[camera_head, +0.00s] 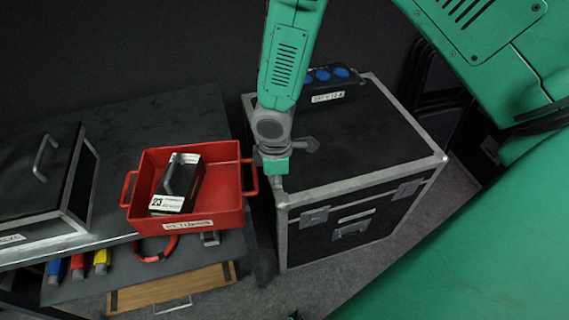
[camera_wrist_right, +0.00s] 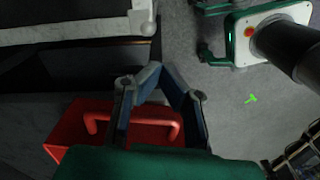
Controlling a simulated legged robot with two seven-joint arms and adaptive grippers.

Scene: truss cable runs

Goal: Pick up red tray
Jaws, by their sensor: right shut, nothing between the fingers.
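The red tray (camera_head: 232,190) sits on the dark table top in the head view, with a handle at each end and a white label on its front. It holds a black box with a white label (camera_head: 180,184). My right gripper (camera_head: 277,182) is just right of the tray's right-hand handle (camera_head: 250,177), shut and empty. In the right wrist view the gripper (camera_wrist_right: 166,72) is close to the tray's handle (camera_wrist_right: 135,115), and my own wrist hides part of the tray (camera_wrist_right: 72,133). Contact cannot be told. My left gripper is not in view.
A black flight case (camera_head: 360,150) with metal edges stands right beside the gripper, with a blue-socketed box (camera_head: 330,82) on top. A black lidded case (camera_head: 45,180) is left of the tray. A lower shelf holds coloured connectors (camera_head: 79,265) and a red loop (camera_head: 157,250).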

